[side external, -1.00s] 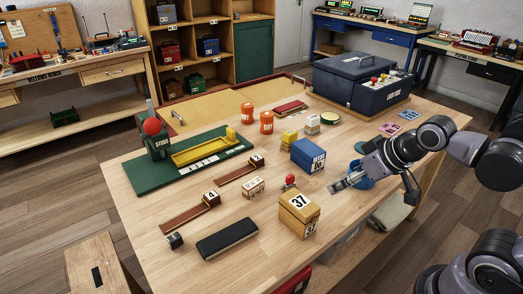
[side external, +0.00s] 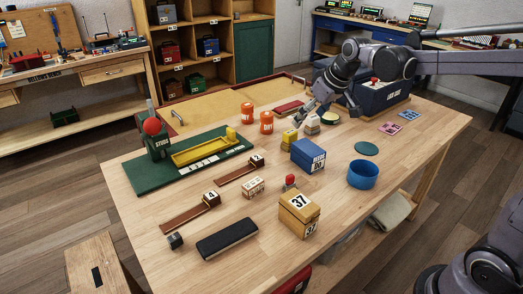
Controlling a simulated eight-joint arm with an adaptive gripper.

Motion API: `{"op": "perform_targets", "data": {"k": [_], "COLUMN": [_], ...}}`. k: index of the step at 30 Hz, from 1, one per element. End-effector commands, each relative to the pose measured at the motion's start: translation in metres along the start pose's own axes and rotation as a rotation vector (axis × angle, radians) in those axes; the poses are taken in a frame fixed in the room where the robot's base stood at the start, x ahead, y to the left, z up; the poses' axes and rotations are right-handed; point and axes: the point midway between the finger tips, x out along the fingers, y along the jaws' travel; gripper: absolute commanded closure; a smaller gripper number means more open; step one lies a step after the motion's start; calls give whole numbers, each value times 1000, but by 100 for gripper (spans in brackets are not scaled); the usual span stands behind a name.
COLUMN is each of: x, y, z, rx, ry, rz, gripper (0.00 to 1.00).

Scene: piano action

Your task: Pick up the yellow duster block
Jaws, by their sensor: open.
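The yellow duster block (side external: 289,137) stands on the wooden table, behind and left of the blue box. A similar pale block (side external: 312,124) stands just behind it to the right. My gripper (side external: 304,117) is open and points down and to the left, close to the pale block and a little behind and right of the yellow one. It holds nothing that I can see. Whether its fingers touch the pale block cannot be told from this view.
The blue box (side external: 308,156) stands in front of the blocks. Two orange canisters (side external: 267,122) stand to the left, and a dark red flat item (side external: 290,107) lies behind. A blue bowl (side external: 363,174) stands at right. The front right tabletop is clear.

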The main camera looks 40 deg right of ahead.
Motion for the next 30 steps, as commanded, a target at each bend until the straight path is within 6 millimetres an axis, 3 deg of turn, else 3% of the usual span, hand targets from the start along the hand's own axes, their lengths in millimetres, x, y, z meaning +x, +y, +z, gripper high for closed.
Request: {"op": "perform_targets", "data": {"k": [6, 12, 21, 30], "x": [48, 99, 162, 193], "y": [38, 75, 116, 121], "z": [-44, -70, -80, -78], "rx": [-10, -22, -35, -40], "ry": [-35, -65, -95, -99], "rz": [-9, -22, -40, -45], "gripper": [21, 21, 21, 21]}}
